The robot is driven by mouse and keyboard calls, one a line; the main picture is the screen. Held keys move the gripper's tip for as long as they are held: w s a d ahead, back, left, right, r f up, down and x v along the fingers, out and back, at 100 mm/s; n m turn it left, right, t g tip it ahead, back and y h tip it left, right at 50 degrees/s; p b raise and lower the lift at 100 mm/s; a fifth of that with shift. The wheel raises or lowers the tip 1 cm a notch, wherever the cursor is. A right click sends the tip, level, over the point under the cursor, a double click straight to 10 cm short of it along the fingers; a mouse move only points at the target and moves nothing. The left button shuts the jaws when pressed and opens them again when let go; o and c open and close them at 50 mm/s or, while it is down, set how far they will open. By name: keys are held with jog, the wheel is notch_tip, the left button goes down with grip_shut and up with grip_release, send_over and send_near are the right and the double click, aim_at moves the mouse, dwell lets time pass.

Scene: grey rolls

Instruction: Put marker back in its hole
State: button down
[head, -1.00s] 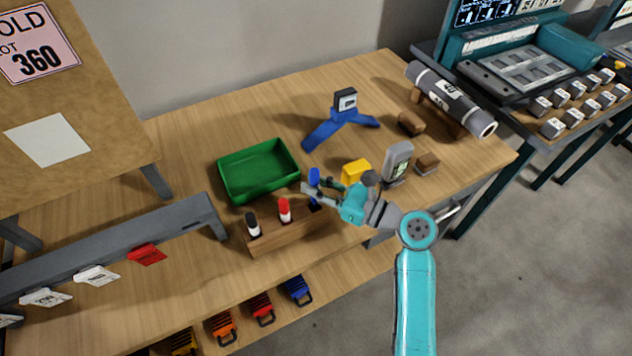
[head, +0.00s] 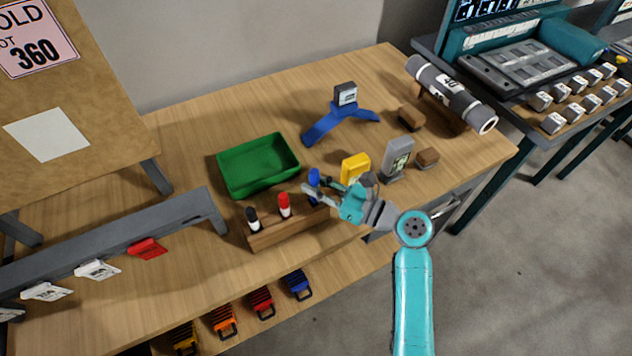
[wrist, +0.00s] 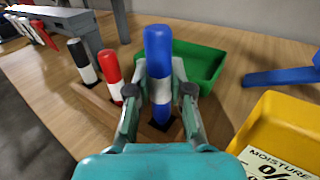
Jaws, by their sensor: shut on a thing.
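The blue marker (wrist: 158,55) stands upright between the fingers of my gripper (wrist: 160,95) in the wrist view. My gripper is shut on its white band. Its lower end is at a dark square hole in the wooden block (wrist: 100,98); how deep it sits is hidden by the fingers. In the head view the blue marker (head: 314,178) and my gripper (head: 322,190) are at the right end of the wooden block (head: 285,232). A red marker (head: 284,204) and a black marker (head: 253,219) stand upright in the block to the left.
A green tray (head: 262,190) lies just behind the block. A yellow device (head: 354,167) and a grey device (head: 397,157) stand close to the right of my gripper. A blue stand (head: 340,118) is farther back.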

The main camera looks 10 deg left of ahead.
jog(key=shift+f, duration=1.8)
jog(key=c, duration=1)
grip_release()
jog(key=v, duration=1.2)
